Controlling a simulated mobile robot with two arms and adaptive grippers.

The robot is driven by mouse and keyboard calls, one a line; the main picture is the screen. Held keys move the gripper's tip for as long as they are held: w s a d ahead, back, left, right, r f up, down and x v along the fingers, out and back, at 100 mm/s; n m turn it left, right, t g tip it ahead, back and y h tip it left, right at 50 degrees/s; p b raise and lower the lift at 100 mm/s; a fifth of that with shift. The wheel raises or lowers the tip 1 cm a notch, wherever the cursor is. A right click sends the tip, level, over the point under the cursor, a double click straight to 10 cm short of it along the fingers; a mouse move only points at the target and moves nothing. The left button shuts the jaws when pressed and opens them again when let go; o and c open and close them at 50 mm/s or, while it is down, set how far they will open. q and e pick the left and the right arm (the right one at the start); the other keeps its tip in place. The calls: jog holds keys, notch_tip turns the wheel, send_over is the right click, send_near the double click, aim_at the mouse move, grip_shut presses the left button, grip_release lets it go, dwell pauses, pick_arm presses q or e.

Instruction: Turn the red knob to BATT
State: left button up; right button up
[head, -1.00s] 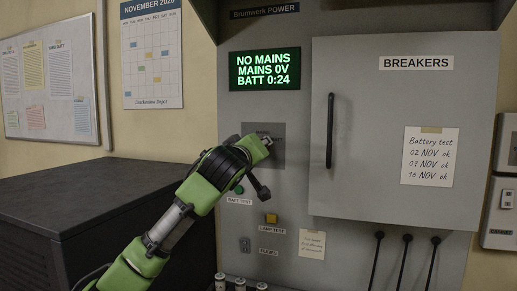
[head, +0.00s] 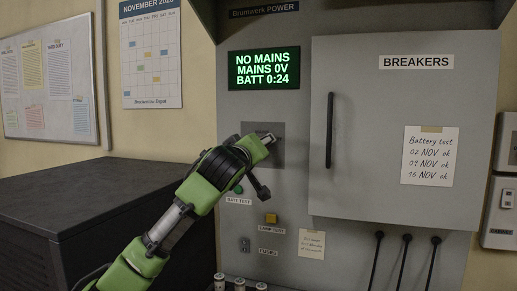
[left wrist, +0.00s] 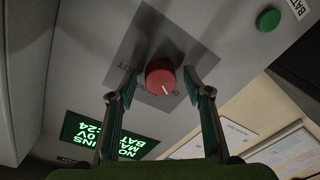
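The red knob (left wrist: 160,77) is on a dark square plate (left wrist: 150,45) on the console panel, seen in the left wrist view. A white pointer line on the knob slants toward the lower right of that picture. Small lettering beside the knob is partly hidden and hard to read. My left gripper (left wrist: 159,84) is open, with one finger on each side of the knob and small gaps visible. In the head view my left gripper (head: 268,138) is in front of the plate (head: 250,155) and hides the knob. My right gripper is in neither view.
The display (head: 264,69) reads NO MAINS, MAINS 0V, BATT 0:24. A green button (head: 239,188) and a yellow lamp-test button (head: 271,218) are below the plate. The breaker door handle (head: 330,130) stands out to the right. A dark cabinet (head: 90,200) is at the left.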

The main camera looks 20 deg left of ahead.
pick_arm(q)
jog(key=s, duration=1.2)
jog(key=shift+d, duration=0.15)
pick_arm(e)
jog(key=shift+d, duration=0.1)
pick_arm(q)
notch_tip(320, 180, down, 6)
jog(key=r+m+t+p, duration=0.1)
jog(key=m+t+p, duration=0.3)
jog(key=m+p, duration=0.2)
jog(key=p+x, duration=0.4)
jog(key=x, duration=0.8)
jog(key=shift+w+r+y, duration=0.2)
jog(key=shift+w+y, duration=0.1)
jog(key=shift+w, duration=0.05)
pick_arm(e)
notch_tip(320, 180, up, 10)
